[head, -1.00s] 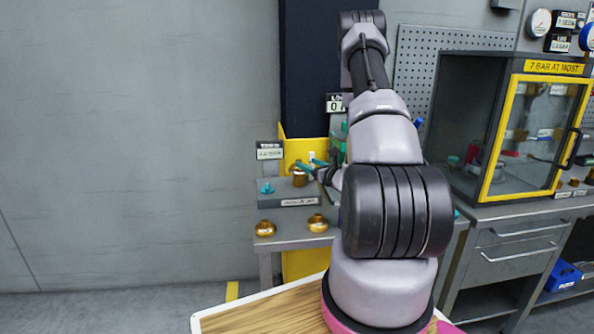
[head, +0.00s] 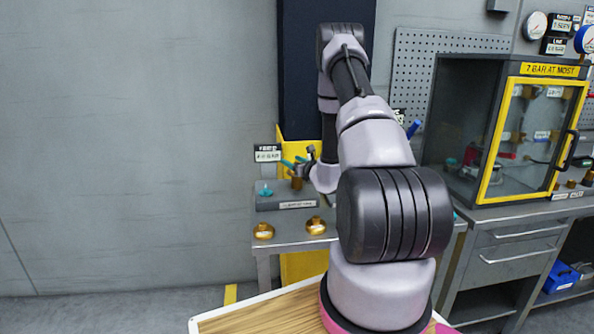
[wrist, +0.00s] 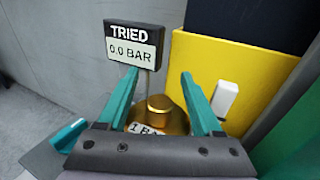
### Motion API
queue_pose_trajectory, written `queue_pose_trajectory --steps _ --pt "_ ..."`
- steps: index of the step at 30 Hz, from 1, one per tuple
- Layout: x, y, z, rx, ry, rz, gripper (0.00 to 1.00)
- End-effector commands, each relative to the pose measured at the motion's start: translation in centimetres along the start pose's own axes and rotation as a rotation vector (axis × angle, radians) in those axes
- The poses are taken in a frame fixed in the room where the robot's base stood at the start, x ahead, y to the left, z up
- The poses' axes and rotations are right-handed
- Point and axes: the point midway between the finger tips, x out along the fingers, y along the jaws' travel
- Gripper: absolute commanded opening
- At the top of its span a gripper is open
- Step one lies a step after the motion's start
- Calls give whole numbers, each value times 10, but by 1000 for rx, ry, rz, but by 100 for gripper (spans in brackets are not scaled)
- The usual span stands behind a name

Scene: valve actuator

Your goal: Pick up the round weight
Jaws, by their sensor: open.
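A brass round piece (wrist: 160,114) with a raised round top and a white label that begins "1" stands on the bench fixture. In the wrist view it lies between the two teal fingers of my gripper (wrist: 158,76), which are open and apart. The gripper's body hides its near part. In the head view my gripper (head: 294,162) is above this brass piece (head: 297,184), which is partly covered. Two more round brass pieces, one at left (head: 263,231) and one at right (head: 315,226), sit on the front of the bench. I cannot tell which is the round weight.
A sign reading "TRIED 0.0 BAR" (wrist: 134,45) stands behind the brass piece. A yellow panel (wrist: 222,70) with a white switch is close on the right. A teal knob (head: 265,190) sits on the grey block (head: 285,203). A yellow-framed cabinet (head: 520,130) stands at right.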

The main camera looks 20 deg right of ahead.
Motion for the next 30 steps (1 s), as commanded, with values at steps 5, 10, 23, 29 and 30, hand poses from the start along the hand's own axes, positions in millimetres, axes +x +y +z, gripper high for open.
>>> queue_pose_trajectory --steps 5,10,23,29,30 --pt "0 0 0 0 0 0 67" --pt "0 0 0 0 0 0 2" --pt "0 0 6 0 -2 1 0" --pt "-2 0 35 -2 -3 1 0" --pt "-2 0 44 -3 -5 1 0"
